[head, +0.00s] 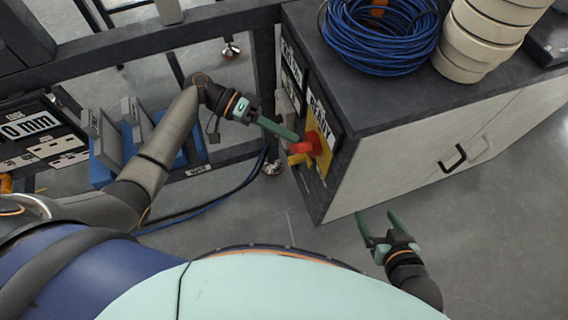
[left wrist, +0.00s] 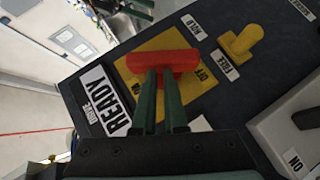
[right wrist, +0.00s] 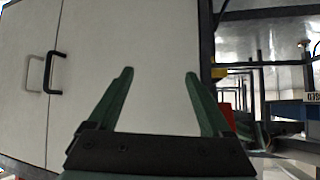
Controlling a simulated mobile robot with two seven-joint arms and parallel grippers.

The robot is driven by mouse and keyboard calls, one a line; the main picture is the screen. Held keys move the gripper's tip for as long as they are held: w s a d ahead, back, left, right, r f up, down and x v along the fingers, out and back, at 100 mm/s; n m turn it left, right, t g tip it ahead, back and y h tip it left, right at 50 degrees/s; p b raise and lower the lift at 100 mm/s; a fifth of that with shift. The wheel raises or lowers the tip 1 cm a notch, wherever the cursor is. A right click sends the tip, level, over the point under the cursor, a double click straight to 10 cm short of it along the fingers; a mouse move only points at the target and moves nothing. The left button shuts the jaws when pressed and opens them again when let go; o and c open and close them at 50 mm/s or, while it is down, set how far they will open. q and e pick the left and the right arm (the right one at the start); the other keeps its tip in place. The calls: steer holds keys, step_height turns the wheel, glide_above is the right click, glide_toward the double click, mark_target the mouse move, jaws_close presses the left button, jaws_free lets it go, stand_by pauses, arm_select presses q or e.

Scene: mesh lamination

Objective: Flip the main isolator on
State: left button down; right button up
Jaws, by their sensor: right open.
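The main isolator's red handle (head: 308,145) sits on a yellow plate on the dark end panel of a cabinet. The left wrist view shows the red handle (left wrist: 163,62) lying crosswise over the yellow plate (left wrist: 195,90), with OFF printed at its right and ON at lower left. My left gripper (head: 296,137) is at the handle. Its fingers (left wrist: 158,72) are close together with a narrow gap, and their tips overlap the handle's lower edge; whether they clamp it is hidden. My right gripper (head: 376,217) is open and empty in front of the cabinet doors (right wrist: 150,60).
A yellow knob (left wrist: 241,42) between HOLD and FREE labels is beside the isolator. The cabinet top (head: 390,98) carries a blue cable coil (head: 380,40) and stacked cream rings (head: 480,40). A dark frame (head: 265,60) stands left of the panel. Floor below is open.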

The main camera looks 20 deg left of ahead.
arm_select(q)
steer(key=s+d+r+p, duration=0.3)
steer(key=s+r, duration=0.5)
steer(key=s, duration=0.4)
steer(key=shift+s+p, duration=0.4)
steer(key=shift+p, duration=0.25)
arm_select(e)
steer(key=shift+s+a+r+g, duration=0.2)
steer(key=shift+s+r, duration=0.05)
steer(key=shift+r, duration=0.3)
steer(key=shift+s+a+r+g, duration=0.2)
steer(key=shift+s+r, duration=0.05)
steer(key=shift+r, duration=0.25)
